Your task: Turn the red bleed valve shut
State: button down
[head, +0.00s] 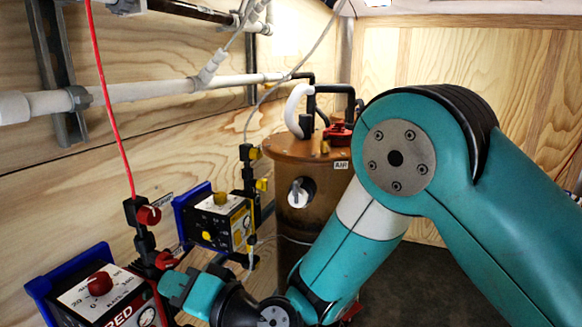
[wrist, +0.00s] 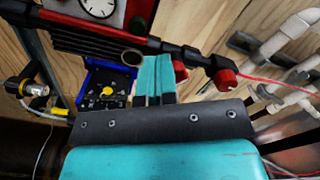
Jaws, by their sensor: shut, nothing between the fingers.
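A red valve knob (head: 149,215) sits on the black fittings below the red line in the head view. A second red knob (head: 165,260) is lower on the same fittings. The frames do not show which is the bleed valve. In the wrist view one red knob (wrist: 228,79) stands clear at the right end of a black pipe, and another (wrist: 180,71) is partly hidden by my fingers. My gripper (head: 170,284) is just below the lower knob in the head view; contact cannot be told. Its teal fingers (wrist: 153,72) are together and empty in the wrist view.
A RED-labelled box (head: 95,298) with its own red knob is at lower left. A yellow-knobbed box (head: 222,222) hangs behind it. A brown canister (head: 315,200) with a red part (head: 338,131) on top stands beyond. White pipes (head: 150,90) run along the wooden wall.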

jog(key=shift+w+r, duration=0.15)
jog(key=shift+r, duration=0.1)
jog(key=shift+r, duration=0.2)
dwell(0.3)
jog(key=shift+s+a+r, duration=0.15)
jog(key=shift+s+r, duration=0.25)
jog(key=shift+r, duration=0.4)
jog(key=shift+s, duration=0.15)
jog(key=b+v, duration=0.6)
jog(key=shift+s+a+f+b, duration=0.15)
jog(key=shift+s+b, duration=0.15)
jog(key=shift+b, duration=0.05)
